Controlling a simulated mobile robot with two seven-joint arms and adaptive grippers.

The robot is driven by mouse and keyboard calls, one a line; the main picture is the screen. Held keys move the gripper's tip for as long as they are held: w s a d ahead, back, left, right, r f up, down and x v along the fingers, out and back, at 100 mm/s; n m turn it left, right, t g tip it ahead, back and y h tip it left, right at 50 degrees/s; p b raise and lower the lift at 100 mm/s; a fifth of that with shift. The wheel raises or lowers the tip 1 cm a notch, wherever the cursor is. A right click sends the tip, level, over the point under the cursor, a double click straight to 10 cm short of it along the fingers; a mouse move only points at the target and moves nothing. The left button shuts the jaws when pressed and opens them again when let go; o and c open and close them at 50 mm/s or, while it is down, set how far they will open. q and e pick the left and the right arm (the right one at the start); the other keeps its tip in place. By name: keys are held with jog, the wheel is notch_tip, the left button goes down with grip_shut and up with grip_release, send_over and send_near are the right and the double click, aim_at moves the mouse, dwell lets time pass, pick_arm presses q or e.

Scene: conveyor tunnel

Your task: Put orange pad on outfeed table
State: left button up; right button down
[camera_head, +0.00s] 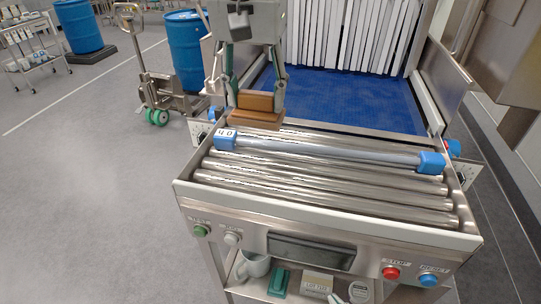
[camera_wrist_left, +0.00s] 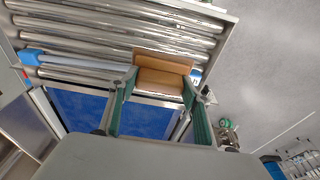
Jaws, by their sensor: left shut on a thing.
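The orange pad (camera_head: 256,101) is a brownish-orange block. My left gripper (camera_head: 252,93) points down and is shut on it, at the far left end of the roller table. In the left wrist view the pad (camera_wrist_left: 160,77) sits between the two green fingers of the left gripper (camera_wrist_left: 158,92). The outfeed table (camera_head: 330,216) is a steel frame with several metal rollers. The pad is over its far edge, close to the rollers; I cannot tell if it touches them.
A grey bar with blue ends (camera_head: 330,152) lies across the rollers, just nearer than the pad. The blue belt (camera_head: 345,98) and white strip curtain (camera_head: 372,35) are behind. Nearer rollers are clear. A mug (camera_head: 253,265) and small items stand on the shelf below.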

pick_arm(q)
notch_tip(320, 180, down, 10)
jog(key=shift+w+f, duration=0.15)
jog(key=shift+f, duration=0.05)
notch_tip(320, 180, down, 4)
jog(key=shift+f, duration=0.1)
pick_arm(e)
jog(key=shift+w+f, duration=0.2)
jog(key=shift+w, duration=0.15)
pick_arm(q)
jog(key=o, duration=1.2)
jog(key=shift+f, duration=0.1)
jog(key=shift+o, duration=0.2)
pick_arm(e)
jog(key=shift+w+r, duration=0.1)
jog(key=shift+r, duration=0.05)
pick_arm(q)
jog(key=shift+r, duration=0.4)
jog(key=r, duration=0.3)
jog(key=s+r, duration=0.1)
jog(key=r, duration=0.7)
jog(key=shift+s+a+r, duration=0.25)
jog(key=shift+s+a, duration=0.05)
jog(key=shift+s, duration=0.05)
